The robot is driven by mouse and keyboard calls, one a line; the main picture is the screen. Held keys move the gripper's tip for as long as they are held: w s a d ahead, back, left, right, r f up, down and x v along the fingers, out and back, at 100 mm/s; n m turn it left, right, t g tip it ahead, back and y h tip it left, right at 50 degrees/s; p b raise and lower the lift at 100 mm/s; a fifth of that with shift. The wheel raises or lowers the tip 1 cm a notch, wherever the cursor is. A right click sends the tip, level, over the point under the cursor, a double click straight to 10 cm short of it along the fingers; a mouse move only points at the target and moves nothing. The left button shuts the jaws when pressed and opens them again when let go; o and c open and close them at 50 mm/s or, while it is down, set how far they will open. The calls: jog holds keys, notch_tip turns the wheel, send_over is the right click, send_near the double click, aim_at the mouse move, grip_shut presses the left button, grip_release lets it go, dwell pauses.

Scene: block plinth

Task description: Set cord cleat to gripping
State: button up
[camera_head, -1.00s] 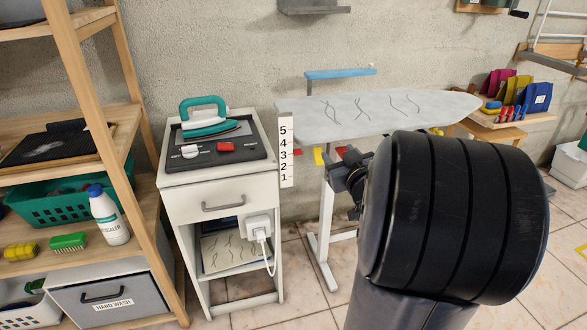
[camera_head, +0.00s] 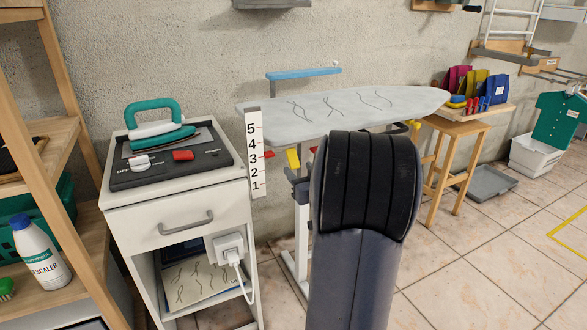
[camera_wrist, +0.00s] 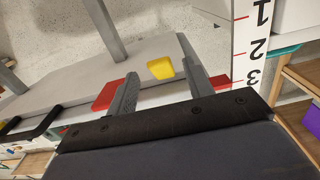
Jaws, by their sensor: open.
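I cannot tell for certain which part is the cord cleat. A yellow piece (camera_head: 293,158) with red pieces (camera_head: 268,154) beside it shows below the ironing board (camera_head: 330,112). In the wrist view, the yellow piece (camera_wrist: 160,68) appears between the two grey fingers of my gripper (camera_wrist: 158,60), with red pieces (camera_wrist: 220,84) to either side. The fingers are apart and hold nothing; whether they touch any piece is unclear. In the head view my own arm hides most of the gripper.
A white cabinet (camera_head: 180,223) with a teal iron (camera_head: 155,120) stands left of the board. A numbered white strip (camera_head: 254,155) stands between them. A white plug (camera_head: 230,247) with a cord is on the cabinet.

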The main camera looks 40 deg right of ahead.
aim_at(295, 166)
jog(key=shift+x, duration=2.1)
jog(key=shift+c, duration=0.2)
jog(key=c, duration=1)
jog(key=shift+o, duration=0.2)
